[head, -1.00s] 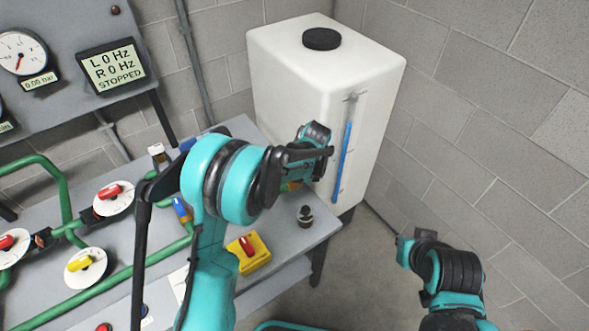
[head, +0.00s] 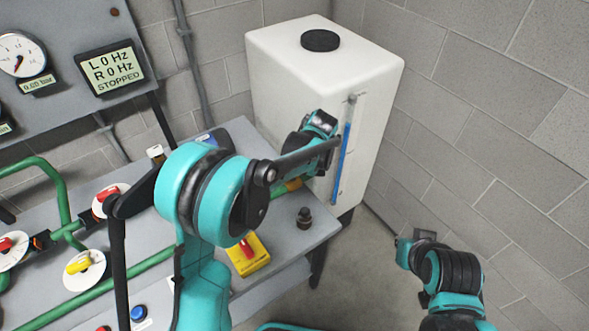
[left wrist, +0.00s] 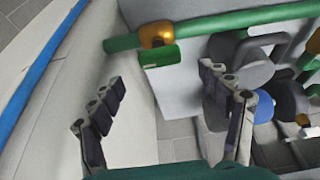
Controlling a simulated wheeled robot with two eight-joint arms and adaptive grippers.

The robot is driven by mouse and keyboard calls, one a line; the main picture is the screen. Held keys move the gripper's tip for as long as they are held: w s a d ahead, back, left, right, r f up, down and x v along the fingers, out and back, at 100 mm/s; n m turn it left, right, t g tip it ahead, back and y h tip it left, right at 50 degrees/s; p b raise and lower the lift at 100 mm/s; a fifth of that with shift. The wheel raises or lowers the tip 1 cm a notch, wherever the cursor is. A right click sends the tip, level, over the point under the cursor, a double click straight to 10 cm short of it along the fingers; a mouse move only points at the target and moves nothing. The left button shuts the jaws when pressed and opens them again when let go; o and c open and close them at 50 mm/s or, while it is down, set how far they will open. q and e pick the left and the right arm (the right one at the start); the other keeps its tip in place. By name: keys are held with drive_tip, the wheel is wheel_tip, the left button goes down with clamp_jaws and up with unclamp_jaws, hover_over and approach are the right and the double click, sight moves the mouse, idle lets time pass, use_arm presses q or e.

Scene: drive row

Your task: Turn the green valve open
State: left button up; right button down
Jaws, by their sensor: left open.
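The green valve handle (left wrist: 161,55) shows in the left wrist view as a short green block beside a brass-coloured fitting (left wrist: 157,34) on a green pipe. In the head view only a bit of the brass-coloured fitting (head: 292,185) shows near the tank, and my left arm hides the handle. My left gripper (left wrist: 164,84) is open and empty, its fingers spread to either side of the handle in the left wrist picture. They look apart from it. My right gripper (head: 404,250) is low at the right, away from the bench, its jaws unclear.
A white tank (head: 290,80) with a blue level tube (head: 342,165) stands close to my left wrist. A dark knob (head: 304,217) and a yellow box with a red switch (head: 248,256) are on the bench. Red and yellow valves (head: 85,265) are at the left.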

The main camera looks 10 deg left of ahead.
use_arm(q)
drive_tip(key=v, duration=0.6)
idle(0.3)
drive_tip(key=s+a+r+m+t+h, duration=0.1)
drive_tip(key=s+a+r+m, duration=0.15)
drive_tip(key=s, duration=0.35)
drive_tip(key=s+a+r+m+t+h, duration=0.1)
drive_tip(key=s+a+r+m, duration=0.1)
drive_tip(key=s+a+r, duration=0.3)
drive_tip(key=s+f+m+t, duration=0.1)
drive_tip(key=s+f+m, duration=0.1)
drive_tip(key=s, duration=0.5)
drive_tip(key=s+f+m+t+h, duration=0.1)
drive_tip(key=s+f+m, duration=0.1)
drive_tip(key=s, duration=0.5)
drive_tip(key=shift+a+m, duration=0.35)
drive_tip(key=shift+a, duration=0.05)
drive_tip(key=shift+s, duration=0.1)
